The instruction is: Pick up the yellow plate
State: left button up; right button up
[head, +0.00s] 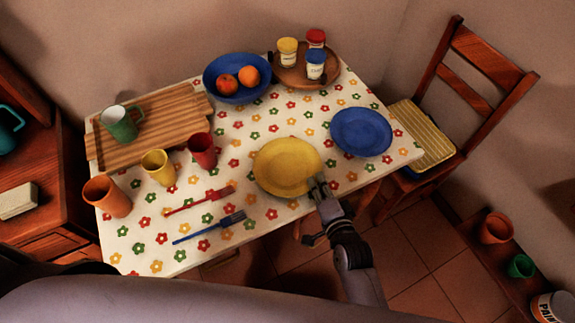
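The yellow plate (284,165) lies near the front edge of the flowered tablecloth, right of the middle of the table. My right gripper (318,183) comes from the lower right and its fingertips are at the plate's front right rim, overlapping it in the picture. Whether the fingers are closed on the rim is too small to tell. My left gripper is not in view.
A blue plate (361,132) lies close to the right. A red fork (200,199) and a blue fork (209,227) lie left of the yellow plate, near a red cup (202,150). A fruit bowl (237,91) and a round tray (285,78) stand behind. A chair (470,70) stands right.

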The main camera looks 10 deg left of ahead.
jog(key=shift+c, duration=0.3)
grip_shut()
jog(key=shift+r, duration=0.25)
